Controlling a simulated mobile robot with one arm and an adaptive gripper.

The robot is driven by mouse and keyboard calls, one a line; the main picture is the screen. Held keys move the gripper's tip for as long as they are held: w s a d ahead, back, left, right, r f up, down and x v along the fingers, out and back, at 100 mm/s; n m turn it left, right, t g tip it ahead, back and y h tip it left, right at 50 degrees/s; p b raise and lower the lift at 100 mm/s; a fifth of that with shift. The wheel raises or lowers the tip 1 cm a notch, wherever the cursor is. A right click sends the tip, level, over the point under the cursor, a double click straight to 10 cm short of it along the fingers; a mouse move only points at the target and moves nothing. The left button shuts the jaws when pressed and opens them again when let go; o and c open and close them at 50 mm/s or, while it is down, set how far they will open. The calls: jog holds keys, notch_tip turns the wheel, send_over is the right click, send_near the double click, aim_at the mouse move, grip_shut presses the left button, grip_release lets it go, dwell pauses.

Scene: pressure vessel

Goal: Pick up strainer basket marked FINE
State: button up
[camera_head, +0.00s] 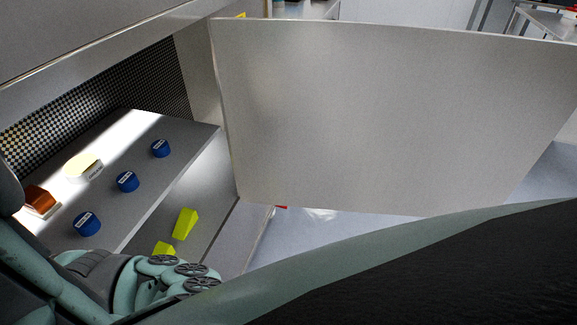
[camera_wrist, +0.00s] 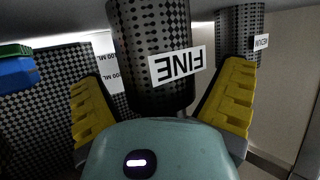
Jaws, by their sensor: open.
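The strainer basket marked FINE (camera_wrist: 150,30) is a dark perforated metal cylinder in the middle of the wrist view. Its white label reads upside down there. My gripper (camera_wrist: 160,75) is open, with one yellow-padded finger to the left of this basket and one to the right. The basket lies between or just beyond the fingers; I cannot tell whether either finger touches it. A second perforated basket (camera_wrist: 238,22), whose small label seems to read MEDIUM, stands behind the right finger. In the head view neither basket shows, and the gripper's fingers are hidden.
A perforated panel with 100 ML labels (camera_wrist: 112,70) and a blue-green object (camera_wrist: 15,68) are at left in the wrist view. In the head view, a grey shelf (camera_head: 185,135) holds blue caps (camera_head: 127,181) and a brown block (camera_head: 40,199). A large pale panel (camera_head: 400,120) stands right of it.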

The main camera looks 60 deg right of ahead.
jog(key=shift+w+a+f, duration=0.15)
jog(key=shift+a+f, duration=0.05)
jog(key=shift+a, duration=0.1)
jog(key=c, duration=1.5)
jog(key=shift+c, duration=0.2)
